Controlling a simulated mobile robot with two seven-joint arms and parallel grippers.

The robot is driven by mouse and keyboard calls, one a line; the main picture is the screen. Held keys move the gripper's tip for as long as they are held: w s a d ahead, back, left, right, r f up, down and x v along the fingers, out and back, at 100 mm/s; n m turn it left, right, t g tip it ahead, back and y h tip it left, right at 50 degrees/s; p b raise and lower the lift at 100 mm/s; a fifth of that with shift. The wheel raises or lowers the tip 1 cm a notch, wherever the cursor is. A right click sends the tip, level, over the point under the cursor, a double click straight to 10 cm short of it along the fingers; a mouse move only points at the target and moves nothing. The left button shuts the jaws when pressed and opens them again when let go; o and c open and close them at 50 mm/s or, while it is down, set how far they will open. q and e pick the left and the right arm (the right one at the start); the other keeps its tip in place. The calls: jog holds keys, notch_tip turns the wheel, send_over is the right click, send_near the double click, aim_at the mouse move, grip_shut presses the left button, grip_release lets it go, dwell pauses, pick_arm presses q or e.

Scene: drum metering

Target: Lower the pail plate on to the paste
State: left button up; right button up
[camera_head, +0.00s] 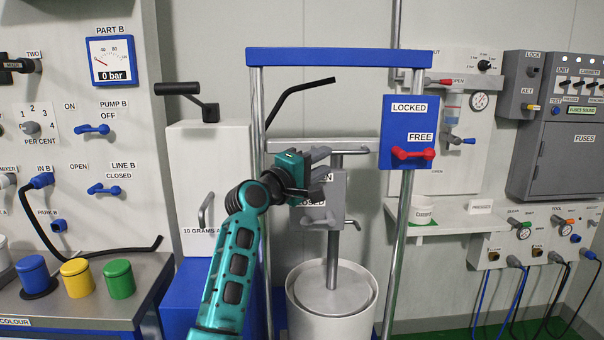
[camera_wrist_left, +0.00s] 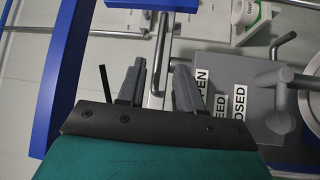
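The pail (camera_head: 305,309) is white and stands under the blue press frame (camera_head: 325,58). The round grey pail plate (camera_head: 333,297) shows at the pail's mouth, on an upright rod (camera_head: 333,250); I cannot tell whether it touches the paste, which is hidden. A grey box (camera_head: 334,207) with OPEN and CLOSED labels sits on the rod, partly behind my left gripper (camera_head: 322,170). In the left wrist view, my left gripper (camera_wrist_left: 158,85) has its fingers apart with nothing held between them. The blue LOCKED/FREE panel (camera_head: 397,130) carries a red handle (camera_head: 413,154) beside FREE. My right gripper is out of view.
A black bent lever (camera_head: 300,92) rises behind the left post. A white dispenser (camera_head: 212,180) stands left of the frame. Blue, yellow and green pots (camera_head: 76,278) stand on the left bench. A shelf (camera_head: 455,220) holds a white cup at right.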

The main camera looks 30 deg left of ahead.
pick_arm(q)
jog(key=s, duration=0.6)
jog(key=shift+a+f, duration=0.45)
jog(key=s+d+f+m+g, duration=0.2)
jog(key=f, duration=0.6)
jog(key=s+d+f+m+g+y, duration=0.1)
jog(key=d+f+m, duration=0.2)
jog(key=f, duration=0.5)
jog(key=s+d+f+m+g, duration=0.2)
jog(key=f, duration=0.7)
jog(key=s+d+f+m+g, duration=0.1)
jog(key=s+d+f+m, duration=0.4)
jog(key=s+f, duration=0.3)
jog(key=s+d+f+m+g, duration=0.2)
jog(key=s+d+f+m, duration=0.3)
jog(key=s+f, duration=0.4)
jog(key=s+d, duration=0.1)
jog(key=s, duration=0.2)
jog(key=shift+s+d+f+h, duration=0.2)
jog(key=shift+d+h, duration=0.1)
